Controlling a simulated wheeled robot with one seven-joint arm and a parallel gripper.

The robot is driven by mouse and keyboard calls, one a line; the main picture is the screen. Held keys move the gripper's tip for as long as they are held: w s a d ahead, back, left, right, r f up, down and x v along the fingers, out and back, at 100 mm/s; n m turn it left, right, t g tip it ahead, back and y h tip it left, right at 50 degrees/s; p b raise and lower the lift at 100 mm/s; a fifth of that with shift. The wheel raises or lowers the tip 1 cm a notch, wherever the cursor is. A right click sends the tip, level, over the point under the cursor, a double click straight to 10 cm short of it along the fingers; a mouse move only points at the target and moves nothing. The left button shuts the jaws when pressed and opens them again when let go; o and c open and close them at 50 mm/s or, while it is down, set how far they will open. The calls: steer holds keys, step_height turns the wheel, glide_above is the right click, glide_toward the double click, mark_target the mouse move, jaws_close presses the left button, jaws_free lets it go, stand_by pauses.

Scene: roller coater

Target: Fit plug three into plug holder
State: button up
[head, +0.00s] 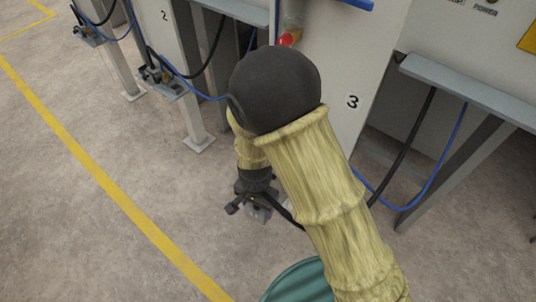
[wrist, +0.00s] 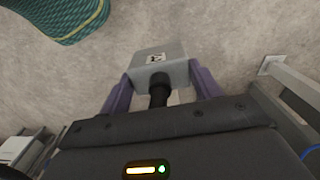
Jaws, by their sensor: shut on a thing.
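My gripper (head: 252,196) hangs low over the floor in front of the panel marked 3 (head: 345,110). In the wrist view my gripper (wrist: 157,75) has its two purple fingers shut on the sides of a grey box-shaped plug (wrist: 172,52). The plug has a small white label with a dark mark. A black cable (wrist: 158,92) runs from the plug back toward the gripper body. In the head view the cable (head: 287,213) trails right behind my arm. The holder for this plug cannot be made out; my arm covers part of panel 3.
Panel 2 (head: 168,35) stands to the left, with dark plugs (head: 155,72) on a bracket and black and blue cables. A grey table-like ledge (head: 470,92) with a leg is at the right. A yellow line (head: 110,185) crosses the clear floor at left.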

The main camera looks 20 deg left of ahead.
steer(key=w+d+r+n, duration=0.1)
steer(key=w+d+n, duration=0.1)
steer(key=w+d, duration=0.3)
steer(key=w+d+r+n, duration=0.1)
steer(key=w+d+n, duration=0.2)
steer(key=d, duration=1.1)
steer(key=w+d+r+n, duration=0.1)
steer(key=w+d+n, duration=0.2)
steer(key=w+d, duration=0.4)
steer(key=d, duration=0.3)
steer(key=shift+w, duration=0.35)
steer(key=shift+d, duration=0.1)
